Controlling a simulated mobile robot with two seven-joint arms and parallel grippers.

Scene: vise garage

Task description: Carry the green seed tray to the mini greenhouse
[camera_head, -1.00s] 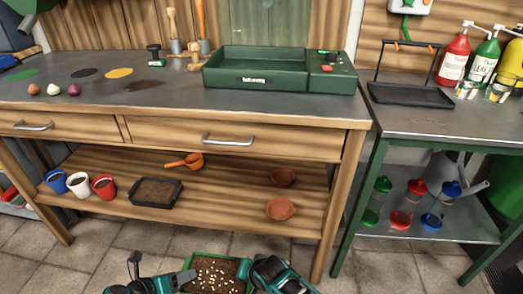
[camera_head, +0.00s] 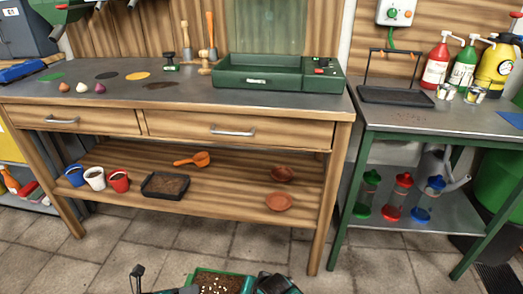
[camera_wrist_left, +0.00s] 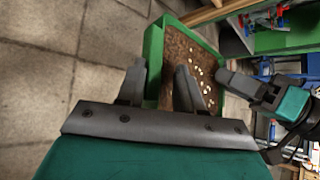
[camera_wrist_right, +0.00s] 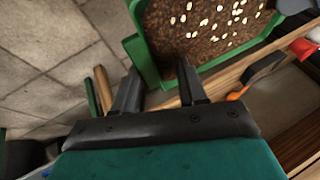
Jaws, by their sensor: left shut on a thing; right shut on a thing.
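The green seed tray (camera_head: 246,285) is at the bottom edge of the head view, filled with dark soil and pale seeds; its lower part is cut off. My left gripper (camera_head: 187,289) is at its left side and my right gripper (camera_head: 262,284) at its right side. In the left wrist view the left fingers (camera_wrist_left: 160,82) are shut on the tray's green rim (camera_wrist_left: 154,48). In the right wrist view the right fingers (camera_wrist_right: 160,80) are shut on the opposite rim (camera_wrist_right: 142,48). The tray is in front of the bench. I cannot make out a mini greenhouse.
A wooden workbench (camera_head: 185,108) stands ahead, with a green box (camera_head: 262,72) on top and pots (camera_head: 94,178) on its lower shelf. A metal table (camera_head: 425,117) stands to its right, holding a black wire-handled tray (camera_head: 395,96) and bottles. Tiled floor (camera_head: 130,250) before them is clear.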

